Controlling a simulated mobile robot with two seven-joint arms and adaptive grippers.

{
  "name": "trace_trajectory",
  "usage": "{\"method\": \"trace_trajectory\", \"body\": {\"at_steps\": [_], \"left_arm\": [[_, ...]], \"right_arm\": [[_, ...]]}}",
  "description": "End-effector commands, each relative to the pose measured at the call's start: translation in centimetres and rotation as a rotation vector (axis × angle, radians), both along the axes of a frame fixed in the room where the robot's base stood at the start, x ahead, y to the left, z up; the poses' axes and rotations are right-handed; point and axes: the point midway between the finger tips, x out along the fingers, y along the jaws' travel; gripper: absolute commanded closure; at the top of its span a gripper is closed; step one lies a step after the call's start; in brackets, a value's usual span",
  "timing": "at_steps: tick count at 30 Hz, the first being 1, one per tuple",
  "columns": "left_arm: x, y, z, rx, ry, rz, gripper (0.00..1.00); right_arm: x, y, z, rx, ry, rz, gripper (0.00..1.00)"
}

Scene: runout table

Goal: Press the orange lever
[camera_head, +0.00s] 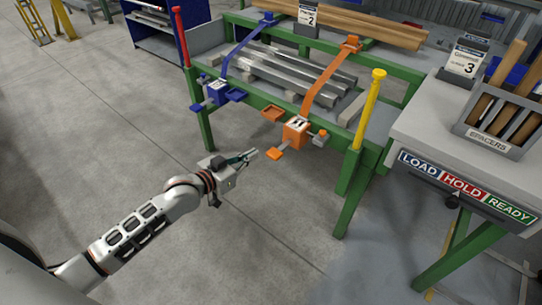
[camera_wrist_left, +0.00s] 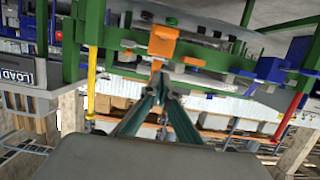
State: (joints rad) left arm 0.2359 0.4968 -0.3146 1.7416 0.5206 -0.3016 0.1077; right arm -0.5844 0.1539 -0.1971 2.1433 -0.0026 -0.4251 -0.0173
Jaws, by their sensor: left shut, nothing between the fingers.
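The orange lever (camera_head: 275,154) sticks out toward me from an orange strap box (camera_head: 297,131) on the front green rail. My left gripper (camera_head: 252,155) is shut and empty, just left of the lever's end, with a small gap visible in the head view. In the left wrist view the shut fingertips (camera_wrist_left: 160,78) point toward the orange box (camera_wrist_left: 163,42), which lies just beyond them. The wrist view does not show clearly whether the fingertips touch the lever. My right gripper is not in view.
A blue strap box (camera_head: 218,92) with its own lever is on the same rail, left of the orange one. A yellow post (camera_head: 370,105) and a red post (camera_head: 181,36) stand at the rail. A grey bench (camera_head: 440,140) is at right. Floor before the rail is clear.

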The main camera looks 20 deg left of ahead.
Motion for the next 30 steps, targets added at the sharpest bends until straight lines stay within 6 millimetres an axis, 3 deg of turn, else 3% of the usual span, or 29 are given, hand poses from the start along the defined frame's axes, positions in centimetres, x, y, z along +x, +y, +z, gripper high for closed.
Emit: {"method": "trace_trajectory", "body": {"at_steps": [11,28,30], "left_arm": [[0.8,-0.3,-0.3,-0.001,0.0,0.0,1.0],[9.2,-3.4,-3.1,-0.001,0.007,0.001,1.0],[8.9,-3.3,-4.8,0.002,0.013,0.001,1.0]], "right_arm": [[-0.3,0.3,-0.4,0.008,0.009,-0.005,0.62],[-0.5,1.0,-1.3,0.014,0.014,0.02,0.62],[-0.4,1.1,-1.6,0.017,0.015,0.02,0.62]]}}
